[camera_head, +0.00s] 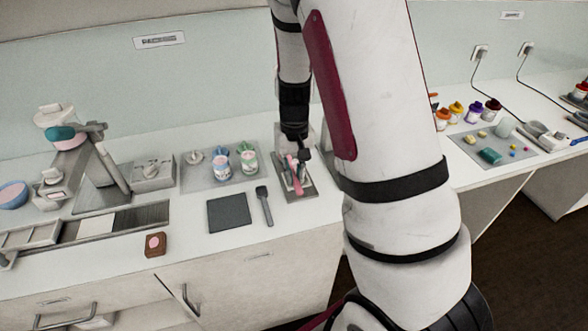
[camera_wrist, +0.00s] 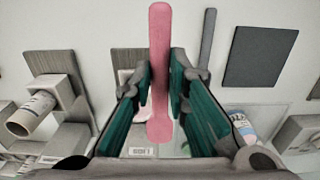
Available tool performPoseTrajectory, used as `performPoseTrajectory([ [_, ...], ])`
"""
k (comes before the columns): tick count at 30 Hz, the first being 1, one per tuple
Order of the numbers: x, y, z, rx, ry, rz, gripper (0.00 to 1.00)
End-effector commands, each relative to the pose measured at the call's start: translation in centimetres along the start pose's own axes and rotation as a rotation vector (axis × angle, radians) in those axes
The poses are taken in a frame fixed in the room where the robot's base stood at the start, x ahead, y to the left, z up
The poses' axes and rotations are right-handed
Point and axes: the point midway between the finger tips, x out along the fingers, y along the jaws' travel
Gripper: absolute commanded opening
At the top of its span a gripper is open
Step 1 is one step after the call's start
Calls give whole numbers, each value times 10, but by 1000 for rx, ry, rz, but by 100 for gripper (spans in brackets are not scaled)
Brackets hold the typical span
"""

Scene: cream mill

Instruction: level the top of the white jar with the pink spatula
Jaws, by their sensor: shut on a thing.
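My gripper (camera_wrist: 161,85) is shut on the pink spatula (camera_wrist: 160,28), which lies lengthwise between the two green-lined fingers in the wrist view. In the head view the pink spatula (camera_head: 295,182) hangs below my gripper (camera_head: 298,153), over a grey stand at the back of the counter. Two white jars with pink labels or contents stand on a grey tray left of my gripper: a blue-trimmed jar (camera_head: 220,166) and a green-trimmed jar (camera_head: 248,158). I cannot tell which is the task's jar. A jar partly shows behind my right finger in the wrist view (camera_wrist: 240,122).
A dark square mat (camera_head: 228,213) and a grey spatula (camera_head: 264,206) lie in front of the tray (camera_head: 190,182). A mill-like machine (camera_head: 85,160) stands left.

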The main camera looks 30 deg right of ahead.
Motion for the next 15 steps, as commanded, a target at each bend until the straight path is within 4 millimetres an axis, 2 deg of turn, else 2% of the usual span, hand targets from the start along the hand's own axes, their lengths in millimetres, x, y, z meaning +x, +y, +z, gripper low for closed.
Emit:
performPoseTrajectory([
  [15,29,0,-1,2,-1,0,0],
])
